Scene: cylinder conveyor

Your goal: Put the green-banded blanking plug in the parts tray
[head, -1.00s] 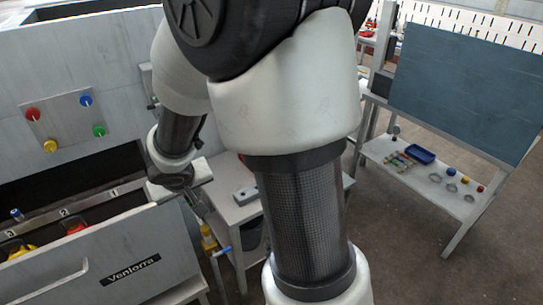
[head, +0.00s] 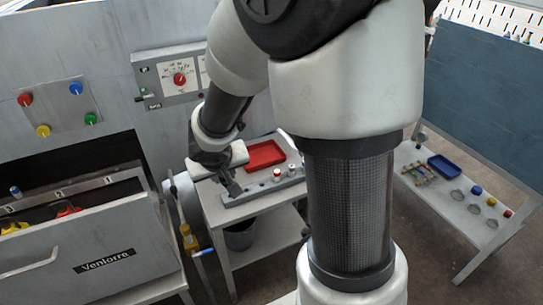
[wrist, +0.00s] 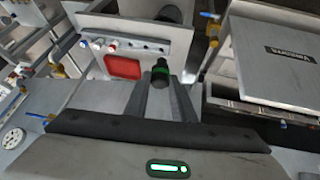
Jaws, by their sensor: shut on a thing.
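My gripper (wrist: 163,98) is shut on the green-banded blanking plug (wrist: 161,70), a dark cylinder with a green band, between the fingertips in the wrist view. In the head view my gripper (head: 234,190) points down over the left side of a small grey table; the plug cannot be made out there. A shallow red tray (head: 265,155) lies on that table, behind and right of my gripper. It also shows in the wrist view (wrist: 122,67), left of the plug and apart from it. A blue tray (head: 444,167) sits on the right bench. Which is the parts tray is not labelled.
A grey rack (head: 240,199) with several small plugs runs along the table's front, close to my gripper. An open drawer labelled Ventorra (head: 105,260) is at left. A yellow-and-blue valve (head: 190,240) stands between drawer and table. Several small parts lie on the right bench (head: 425,200).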

